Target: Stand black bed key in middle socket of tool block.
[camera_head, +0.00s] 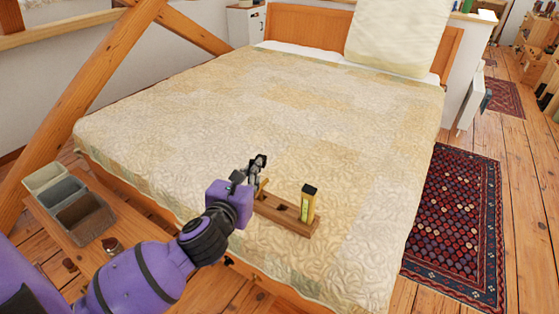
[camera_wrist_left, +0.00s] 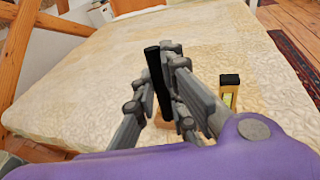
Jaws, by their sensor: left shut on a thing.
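The black bed key (camera_wrist_left: 157,82) is a dark bar between the fingers of my left gripper (camera_wrist_left: 166,85) in the wrist view. The gripper is shut on it, and the key stands nearly upright with a slight tilt. In the head view my left gripper (camera_head: 257,168) is over the left part of the wooden tool block (camera_head: 283,213), which lies on the bed. The key cannot be made out clearly there. The block's left end is hidden behind my wrist. Whether the key's lower end touches the block or a socket cannot be told. My right gripper is out of view.
A yellow tool with a black top (camera_head: 307,204) stands at the block's right end; it also shows in the wrist view (camera_wrist_left: 229,92). The quilted bed (camera_head: 370,130) is otherwise clear around it. Small bins (camera_head: 87,218) stand on a wooden bench at left, near a timber brace (camera_head: 90,85).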

